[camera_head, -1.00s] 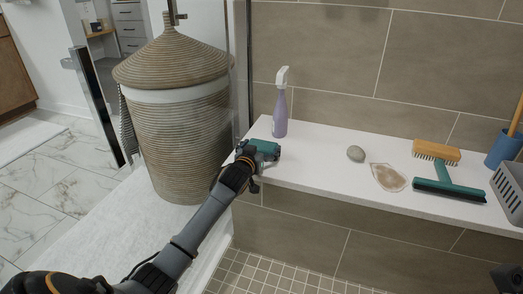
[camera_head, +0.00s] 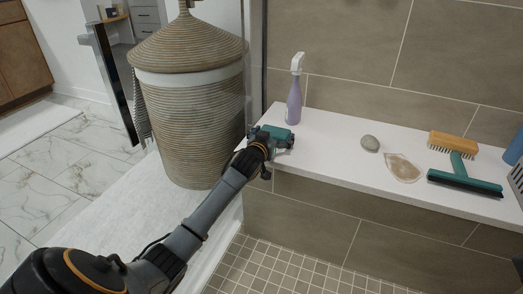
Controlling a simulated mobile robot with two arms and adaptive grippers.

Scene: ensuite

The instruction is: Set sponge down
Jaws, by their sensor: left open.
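A teal-green block, which looks like the sponge (camera_head: 274,131), is at the left end of the white bench (camera_head: 335,153). My left gripper (camera_head: 284,142) is at the same spot, with its arm reaching in from the lower left. The gripper is open, close against the sponge. The gripper partly hides the sponge, and I cannot tell whether they touch. My right gripper is not in view.
A purple spray bottle (camera_head: 294,101) stands just behind the sponge. A grey stone (camera_head: 370,143), a shell-like dish (camera_head: 403,168), a wooden brush (camera_head: 453,146) and a green squeegee (camera_head: 464,180) lie to the right. A wicker basket (camera_head: 192,115) stands left.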

